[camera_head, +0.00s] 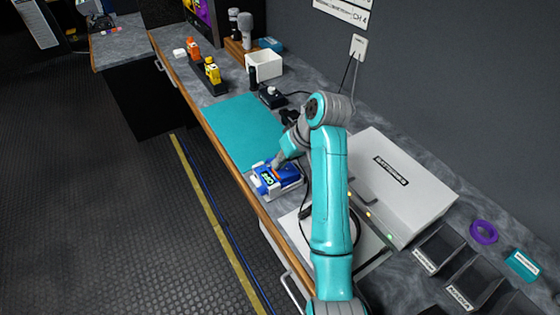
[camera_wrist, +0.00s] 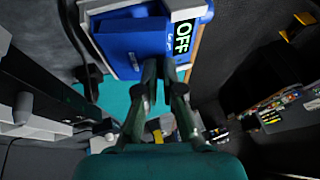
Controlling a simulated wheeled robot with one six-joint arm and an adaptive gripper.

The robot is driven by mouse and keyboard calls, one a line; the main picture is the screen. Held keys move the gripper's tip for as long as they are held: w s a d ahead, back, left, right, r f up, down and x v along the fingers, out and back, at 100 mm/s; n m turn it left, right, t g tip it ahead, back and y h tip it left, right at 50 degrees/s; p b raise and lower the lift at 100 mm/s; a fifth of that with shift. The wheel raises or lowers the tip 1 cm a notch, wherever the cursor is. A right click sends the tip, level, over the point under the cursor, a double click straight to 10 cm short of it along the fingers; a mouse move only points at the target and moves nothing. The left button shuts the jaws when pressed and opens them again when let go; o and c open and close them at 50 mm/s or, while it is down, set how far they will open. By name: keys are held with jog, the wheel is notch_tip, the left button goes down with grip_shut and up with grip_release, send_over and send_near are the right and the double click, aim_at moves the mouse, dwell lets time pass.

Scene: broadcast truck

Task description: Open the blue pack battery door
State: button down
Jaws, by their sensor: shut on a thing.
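The blue pack (camera_head: 285,172) lies in a pale holder near the front edge of the counter, just beyond the teal mat's near end. A green OFF display shows on it. In the wrist view the blue pack (camera_wrist: 130,42) fills the upper middle, with the OFF display at its right. My gripper (camera_head: 276,162) reaches down to the pack from above. In the wrist view my gripper's fingertips (camera_wrist: 165,66) are close together at the pack's edge, shut on part of it.
The teal mat (camera_head: 240,130) beside the pack is clear. A large white case (camera_head: 405,175) stands to the right of my arm. Yellow (camera_head: 212,72) and orange (camera_head: 193,50) packs and a white bin (camera_head: 264,66) stand farther back. Dark trays (camera_head: 437,248) sit at the lower right.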

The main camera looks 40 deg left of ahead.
aim_at(288, 167)
jog(key=g, duration=0.1)
jog(key=w+r+g+y, duration=0.1)
jog(key=w+d+m+g+y, duration=0.1)
jog(key=g, duration=0.1)
jog(key=shift+w+r, duration=0.2)
jog(key=shift+r, duration=0.05)
jog(key=shift+w+d+r+m+g+y, duration=0.1)
jog(key=shift+w+d+m+g+y, duration=0.2)
jog(key=shift+w+g+y, duration=0.55)
jog(key=shift+w+d+m+g+y, duration=0.2)
jog(key=shift+w+m+g+y, duration=0.2)
jog(key=shift+g, duration=0.75)
jog(key=c, duration=1.3)
grip_release()
jog(key=v, duration=1.2)
